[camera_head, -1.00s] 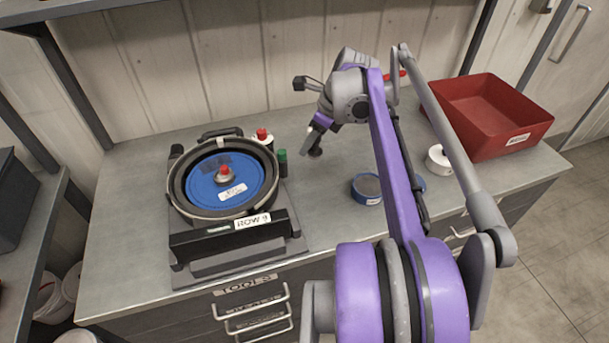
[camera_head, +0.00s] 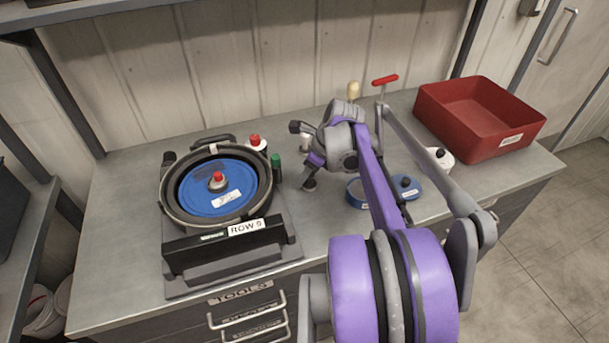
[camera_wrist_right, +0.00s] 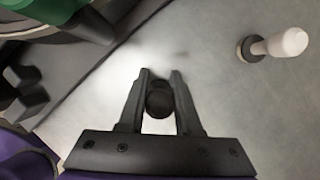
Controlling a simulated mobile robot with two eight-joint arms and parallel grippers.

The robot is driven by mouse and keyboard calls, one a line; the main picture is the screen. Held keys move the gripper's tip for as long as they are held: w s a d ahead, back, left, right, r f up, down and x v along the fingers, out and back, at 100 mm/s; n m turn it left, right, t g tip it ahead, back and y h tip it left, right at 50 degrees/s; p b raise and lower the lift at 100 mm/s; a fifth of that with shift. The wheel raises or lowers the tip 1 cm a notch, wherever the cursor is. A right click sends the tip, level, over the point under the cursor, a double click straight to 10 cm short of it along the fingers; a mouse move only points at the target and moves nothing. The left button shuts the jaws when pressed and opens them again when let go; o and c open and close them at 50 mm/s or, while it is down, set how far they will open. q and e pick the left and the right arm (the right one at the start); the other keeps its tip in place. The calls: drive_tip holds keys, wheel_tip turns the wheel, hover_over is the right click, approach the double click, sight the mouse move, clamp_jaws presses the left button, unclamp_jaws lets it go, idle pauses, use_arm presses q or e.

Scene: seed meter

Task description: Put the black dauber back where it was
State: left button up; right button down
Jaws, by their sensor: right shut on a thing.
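The black dauber (camera_wrist_right: 158,100) shows in the right wrist view as a dark round knob between the fingers of my right gripper (camera_wrist_right: 160,88), which is shut on it. In the head view my right gripper (camera_head: 311,178) is over the bench, to the right of the seed meter, with the dauber's dark end (camera_head: 309,186) just below the fingers. I cannot tell whether the dauber touches the bench. A white-handled dauber (camera_wrist_right: 278,45) with a dark base stands apart at the right of the wrist view. My left gripper is not in view.
The seed meter (camera_head: 174,198) with its blue disc stands at left on the bench. A blue tin (camera_head: 355,195), a blue lid with a black knob (camera_head: 405,182) and a red bin (camera_head: 480,143) are at right. Bare bench lies in front of the gripper.

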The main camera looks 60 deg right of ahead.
drive_tip(key=c, duration=1)
unclamp_jaws()
drive_tip(key=shift+f, duration=0.2)
drive_tip(key=shift+c, duration=0.2)
drive_tip(key=o, duration=0.4)
drive_tip(key=shift+o, duration=0.2)
drive_tip(key=shift+r, duration=0.1)
drive_tip(key=shift+r, duration=0.15)
drive_tip(key=p+v, duration=0.1)
drive_tip(key=v, duration=1.1)
